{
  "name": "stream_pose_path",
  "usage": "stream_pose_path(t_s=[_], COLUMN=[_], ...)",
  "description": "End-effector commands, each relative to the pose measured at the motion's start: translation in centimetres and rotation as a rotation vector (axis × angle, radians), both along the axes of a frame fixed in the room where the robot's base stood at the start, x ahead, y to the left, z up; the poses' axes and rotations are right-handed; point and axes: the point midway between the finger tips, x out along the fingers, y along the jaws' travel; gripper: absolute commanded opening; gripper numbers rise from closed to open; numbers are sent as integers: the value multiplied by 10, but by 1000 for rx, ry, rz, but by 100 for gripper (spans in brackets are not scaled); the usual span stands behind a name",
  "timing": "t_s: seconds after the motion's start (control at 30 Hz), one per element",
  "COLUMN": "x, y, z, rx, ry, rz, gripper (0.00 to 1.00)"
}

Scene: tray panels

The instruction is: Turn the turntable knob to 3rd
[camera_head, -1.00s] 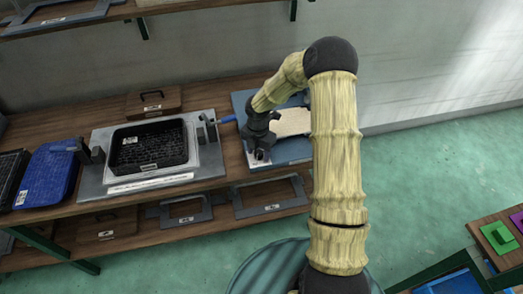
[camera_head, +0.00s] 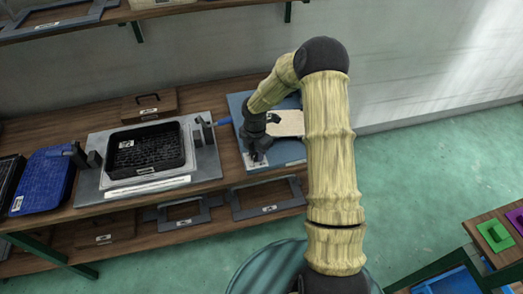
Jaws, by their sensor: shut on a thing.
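A blue panel (camera_head: 238,106) with a pale beige plate (camera_head: 288,123) lies on the right end of the wooden shelf. My gripper (camera_head: 257,156) points down at the front left part of this panel. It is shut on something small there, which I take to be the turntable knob. The knob, its marks and its setting are hidden by the gripper or too small to read. My pale, ribbed arm covers the right side of the panel.
A grey fixture (camera_head: 207,162) holding a black tray (camera_head: 148,148) is left of the panel, with a blue-handled clamp (camera_head: 222,122) between. A blue tray (camera_head: 42,180) is further left. Grey frames (camera_head: 268,198) lie on the lower shelf.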

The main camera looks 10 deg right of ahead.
Motion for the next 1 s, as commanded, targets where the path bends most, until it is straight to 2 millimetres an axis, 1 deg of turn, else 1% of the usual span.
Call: stream_pose_path(t_s=[0.03,1.0], x=[-4,-4], y=[4,1], z=[-1,-3], rx=[5,8], ry=[10,10], rz=[-31,-949], gripper=[8,8])
